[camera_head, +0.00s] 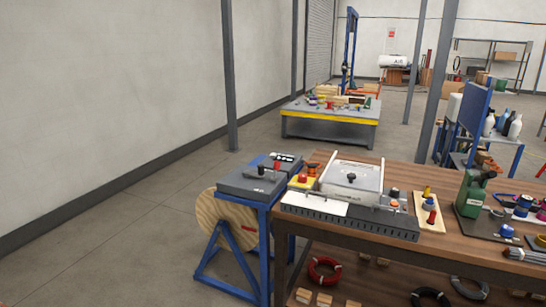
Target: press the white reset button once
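I cannot pick out the white reset button for certain. Small white marks show on a dark panel (286,157) at the back of a grey box (253,182) on a blue stand, but they are too small to tell apart. A red button on a yellow housing (302,180) stands at the bench's left back corner. A silver-lidded machine (351,180) with a black knob sits beside it, with an orange button (394,205) at its right front. Neither of my grippers is in view.
The wooden workbench (455,247) fills the lower right, with a green device (471,193) and a board with yellow and red knobs (430,211) on it. Coils and blocks lie below. A yellow-edged table (328,128) stands farther back. The floor at left is clear.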

